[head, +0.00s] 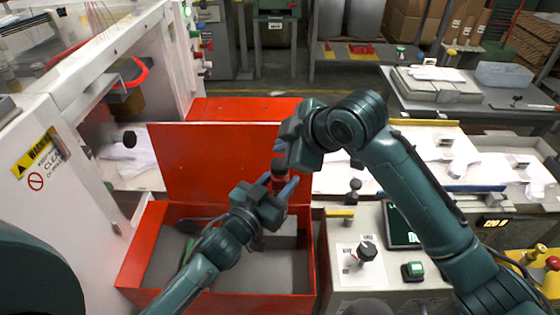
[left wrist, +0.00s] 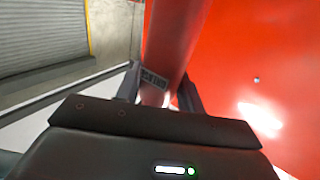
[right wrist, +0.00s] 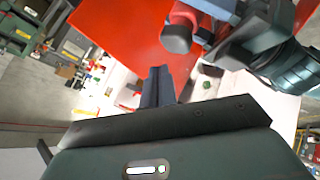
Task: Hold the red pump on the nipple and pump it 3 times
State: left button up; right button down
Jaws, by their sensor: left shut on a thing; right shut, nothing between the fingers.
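The red pump is a red cylinder (left wrist: 177,35) between the fingers of my left gripper (left wrist: 158,88) in the left wrist view. In the right wrist view the pump (right wrist: 184,14) shows a dark rounded end (right wrist: 177,39). My left gripper (head: 284,190) is shut on the pump above the red bin in the head view. My right gripper (right wrist: 158,86) is shut and empty, with its fingers together. In the head view it is close above the pump, apart from its dark end in the right wrist view. I cannot tell which part is the nipple.
A red bin (head: 137,243) with an upright red back panel (head: 215,155) lies below. A white machine (head: 75,130) stands at left. A bench to the right carries black knobs (head: 366,250), a dark screen (head: 400,225) and a green button (head: 413,270).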

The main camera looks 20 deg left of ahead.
aim_at(281, 162)
jog(key=shift+f, duration=0.65)
dwell(1.6)
jog(key=shift+f, duration=0.45)
jog(key=shift+f, duration=1.1)
dwell(0.9)
jog(key=shift+r, duration=1.5)
jog(key=shift+r, duration=0.1)
jog(key=shift+r, duration=2.45)
